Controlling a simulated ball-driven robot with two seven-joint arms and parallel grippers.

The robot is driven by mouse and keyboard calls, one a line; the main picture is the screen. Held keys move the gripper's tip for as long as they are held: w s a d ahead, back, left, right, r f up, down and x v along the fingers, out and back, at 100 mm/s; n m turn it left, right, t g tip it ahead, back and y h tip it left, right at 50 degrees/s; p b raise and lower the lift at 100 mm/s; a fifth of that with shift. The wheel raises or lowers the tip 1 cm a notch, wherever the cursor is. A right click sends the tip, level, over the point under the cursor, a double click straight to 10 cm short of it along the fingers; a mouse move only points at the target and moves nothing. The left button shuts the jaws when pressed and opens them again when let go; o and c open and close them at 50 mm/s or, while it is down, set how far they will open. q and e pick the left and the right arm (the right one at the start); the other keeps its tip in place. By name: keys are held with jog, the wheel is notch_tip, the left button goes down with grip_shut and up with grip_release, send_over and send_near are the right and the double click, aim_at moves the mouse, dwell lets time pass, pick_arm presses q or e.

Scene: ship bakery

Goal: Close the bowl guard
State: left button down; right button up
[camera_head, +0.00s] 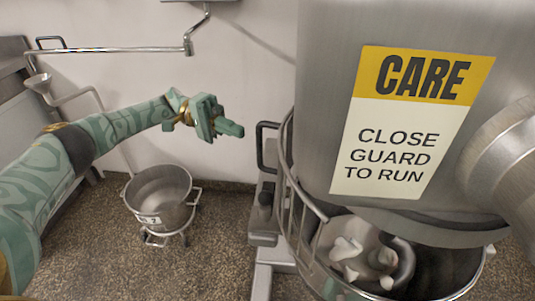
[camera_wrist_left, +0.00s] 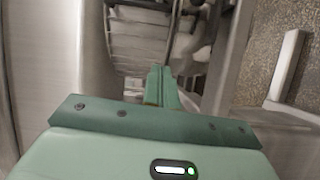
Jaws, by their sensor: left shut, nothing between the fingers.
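The mixer's bowl guard (camera_head: 294,181) is a curved metal frame with upright bars, at the left side of the mixer head in the head view. The front of the bowl (camera_head: 335,286) is uncovered, with pale dough and a hook visible inside. My left gripper (camera_head: 236,129) is shut and empty, in the air left of the guard and of a dark loop handle (camera_head: 262,148), apart from both. In the left wrist view its closed fingers (camera_wrist_left: 162,85) point toward blurred metal bars. My right gripper is not in view.
The mixer head (camera_head: 320,90) carries a sign reading "CARE CLOSE GUARD TO RUN". A steel pot (camera_head: 160,192) on a wheeled stand is on the speckled floor at left. A metal pipe arm (camera_head: 120,49) is on the wall. Floor between pot and mixer is clear.

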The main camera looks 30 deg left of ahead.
pick_arm(q)
jog(key=shift+s+d+f+p, duration=0.1)
jog(key=shift+s+d+p, duration=0.2)
jog(key=shift+s+d, duration=0.95)
jog(key=shift+s+d+f+p, duration=0.1)
jog(key=shift+s+d+p, duration=0.2)
jog(key=shift+d, duration=1.9)
jog(key=shift+s+d+f+p, duration=0.1)
jog(key=shift+s+d+p, duration=0.4)
jog(key=shift+d, duration=1.25)
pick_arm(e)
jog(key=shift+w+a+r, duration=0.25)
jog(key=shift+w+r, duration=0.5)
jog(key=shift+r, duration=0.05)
pick_arm(q)
jog(key=shift+s, duration=0.2)
